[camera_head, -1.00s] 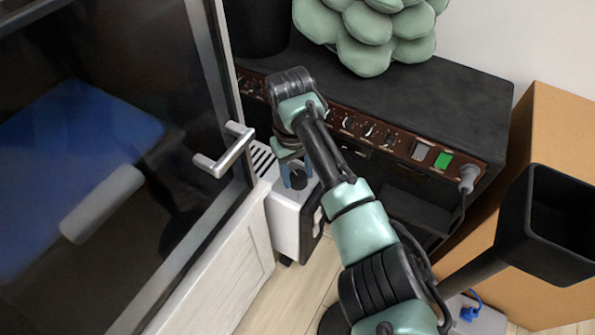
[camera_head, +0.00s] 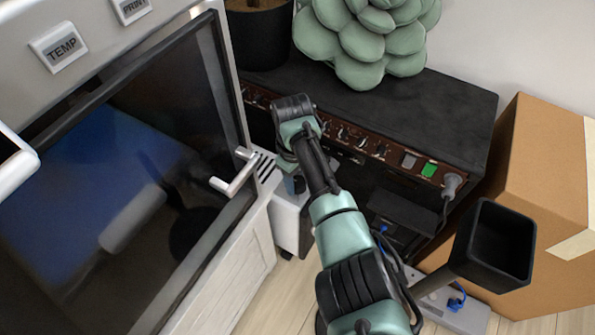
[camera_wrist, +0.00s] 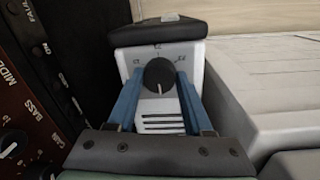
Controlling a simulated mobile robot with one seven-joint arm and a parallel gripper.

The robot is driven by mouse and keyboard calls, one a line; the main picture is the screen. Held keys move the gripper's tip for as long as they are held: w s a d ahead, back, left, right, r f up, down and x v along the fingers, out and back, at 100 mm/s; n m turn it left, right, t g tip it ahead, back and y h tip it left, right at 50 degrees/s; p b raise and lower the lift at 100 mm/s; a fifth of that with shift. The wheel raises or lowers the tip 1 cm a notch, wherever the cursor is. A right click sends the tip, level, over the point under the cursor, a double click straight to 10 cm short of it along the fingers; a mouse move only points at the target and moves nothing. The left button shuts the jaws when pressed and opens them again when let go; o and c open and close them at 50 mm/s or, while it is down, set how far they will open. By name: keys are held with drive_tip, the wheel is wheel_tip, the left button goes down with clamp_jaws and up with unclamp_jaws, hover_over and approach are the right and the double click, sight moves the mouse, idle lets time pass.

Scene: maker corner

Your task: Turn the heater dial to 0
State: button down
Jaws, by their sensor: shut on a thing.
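The heater (camera_head: 286,222) is a white box on the floor between the printer cabinet and the black amplifier. In the wrist view its pale top face carries the round black heater dial (camera_wrist: 159,75), with small marks around its far side and vent slots on the near side. The dial's white pointer line faces the near side, toward the slots. My gripper (camera_wrist: 160,85) has its blue fingers on either side of the dial, shut on it. In the head view my gripper (camera_head: 294,184) is over the heater's top, and my wrist mostly hides the dial.
The printer's door handle (camera_head: 234,174) sticks out just left of my gripper. The amplifier (camera_head: 400,110), with knobs along its front, stands close behind and right. A cardboard box (camera_head: 540,180), a black square bin (camera_head: 497,245) and a power strip (camera_head: 455,308) are at right.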

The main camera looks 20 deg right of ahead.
idle(0.3)
drive_tip(key=shift+c, duration=1.5)
unclamp_jaws()
drive_tip(key=shift+r, duration=0.1)
wheel_tip(320, 180, up, 13)
drive_tip(key=p, duration=0.7)
drive_tip(key=shift+s+a, duration=0.15)
drive_tip(key=shift+a, duration=0.2)
